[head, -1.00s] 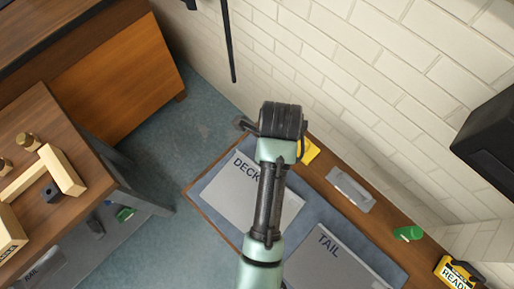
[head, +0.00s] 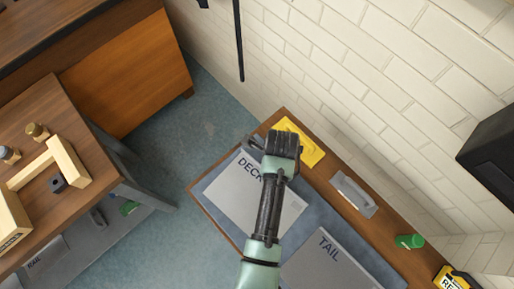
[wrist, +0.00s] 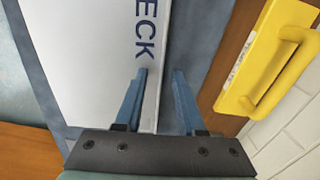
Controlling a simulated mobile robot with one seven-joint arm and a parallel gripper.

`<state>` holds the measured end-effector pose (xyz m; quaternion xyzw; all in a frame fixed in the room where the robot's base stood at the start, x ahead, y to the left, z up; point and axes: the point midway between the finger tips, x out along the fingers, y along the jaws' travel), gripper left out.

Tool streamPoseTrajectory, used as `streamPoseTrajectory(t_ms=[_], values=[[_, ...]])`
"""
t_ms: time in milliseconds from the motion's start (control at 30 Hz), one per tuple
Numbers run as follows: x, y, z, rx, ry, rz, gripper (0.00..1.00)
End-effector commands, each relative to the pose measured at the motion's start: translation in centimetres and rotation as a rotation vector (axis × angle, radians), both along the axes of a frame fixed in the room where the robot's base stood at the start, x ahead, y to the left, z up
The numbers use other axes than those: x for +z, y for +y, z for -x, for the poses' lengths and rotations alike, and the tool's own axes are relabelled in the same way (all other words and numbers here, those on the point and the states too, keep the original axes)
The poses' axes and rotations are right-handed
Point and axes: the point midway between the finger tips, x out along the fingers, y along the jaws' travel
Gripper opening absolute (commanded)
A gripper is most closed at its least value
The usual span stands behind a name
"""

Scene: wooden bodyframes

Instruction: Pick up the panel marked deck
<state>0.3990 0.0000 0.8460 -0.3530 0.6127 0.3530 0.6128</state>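The grey panel marked DECK (head: 240,197) lies flat on a blue-grey mat on the bench, partly hidden by my arm. In the wrist view its lettered face (wrist: 95,50) shows the letters ECK, with its right edge between my fingers as seen from above. My gripper (wrist: 162,78) is open, with its two blue fingers apart and nothing between them that I can see held. One finger overlaps the panel and the other overlaps the mat. The height of the fingertips above the panel is hard to tell. In the head view the gripper (head: 258,142) is over the panel's upper corner.
A panel marked TAIL (head: 325,268) lies beside it on the mat (head: 215,180). A yellow handled tool (head: 305,145), a grey handled tool (head: 354,194) and a green object (head: 409,241) line the wall side. A table with wooden parts (head: 60,165) stands at left.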

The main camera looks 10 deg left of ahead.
Motion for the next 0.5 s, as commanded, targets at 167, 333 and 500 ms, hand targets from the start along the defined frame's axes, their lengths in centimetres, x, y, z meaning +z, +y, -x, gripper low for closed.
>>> streamPoseTrajectory(t_ms=[167,333,500], values=[[0.04,-0.01,-0.02,0.0,0.0,0.0,0.17],[0.05,-0.01,-0.02,0.0,0.0,0.0,0.0],[0.06,-0.01,-0.01,0.0,0.0,0.0,0.0]])
